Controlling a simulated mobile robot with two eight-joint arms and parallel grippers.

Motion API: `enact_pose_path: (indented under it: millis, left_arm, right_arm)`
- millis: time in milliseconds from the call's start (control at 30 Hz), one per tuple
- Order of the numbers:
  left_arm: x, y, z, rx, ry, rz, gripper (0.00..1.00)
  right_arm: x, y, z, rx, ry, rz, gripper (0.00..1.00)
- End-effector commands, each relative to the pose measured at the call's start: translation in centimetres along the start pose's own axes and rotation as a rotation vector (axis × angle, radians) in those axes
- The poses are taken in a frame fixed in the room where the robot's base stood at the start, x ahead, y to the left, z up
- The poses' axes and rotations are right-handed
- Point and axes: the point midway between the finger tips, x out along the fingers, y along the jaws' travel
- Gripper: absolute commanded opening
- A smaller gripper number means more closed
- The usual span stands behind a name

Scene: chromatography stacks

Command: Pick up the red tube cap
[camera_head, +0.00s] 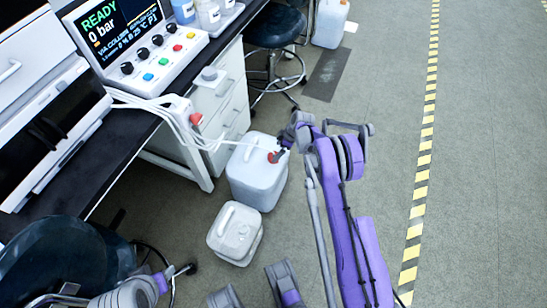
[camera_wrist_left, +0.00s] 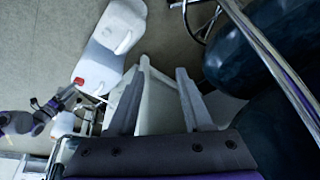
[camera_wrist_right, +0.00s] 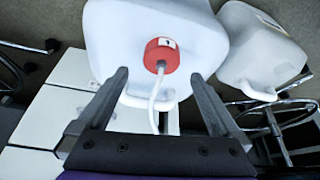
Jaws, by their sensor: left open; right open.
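The red tube cap (camera_head: 273,157) sits on top of the larger white canister (camera_head: 255,185) on the floor. In the right wrist view the cap (camera_wrist_right: 161,55) is round with a small white label, and a white tube runs from it. My right gripper (camera_head: 283,149) is open; its fingers (camera_wrist_right: 160,78) spread wide on either side of the tube, the cap showing just beyond the tips. Contact is not visible. The cap also shows in the left wrist view (camera_wrist_left: 79,81). My left gripper (camera_wrist_left: 161,73) is open and empty, away from the cap.
A smaller white canister (camera_head: 235,233) stands in front of the larger one. A lab bench with drawers (camera_head: 217,105), a control panel (camera_head: 150,50) and hanging white tubes (camera_head: 185,112) is on the left. A stool (camera_head: 273,28) stands behind. The floor to the right is clear.

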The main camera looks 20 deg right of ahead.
Motion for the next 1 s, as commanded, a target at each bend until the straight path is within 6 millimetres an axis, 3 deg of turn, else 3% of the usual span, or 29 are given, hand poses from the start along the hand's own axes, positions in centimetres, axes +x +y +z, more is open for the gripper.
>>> enact_pose_path:
  millis: [233,500,1000]
  left_arm:
    - [1.2,0.0,0.3,0.000,-0.004,0.000,0.50]
    - [1.2,0.0,0.3,0.000,-0.004,0.000,0.50]
    - [1.2,0.0,0.3,0.000,-0.004,0.000,0.50]
  right_arm:
    - [3.9,-0.2,0.2,-0.001,0.000,0.000,1.00]
    - [4.4,-0.2,0.1,0.000,0.000,0.001,1.00]
    - [4.3,-0.2,0.1,0.000,0.000,0.001,0.12]
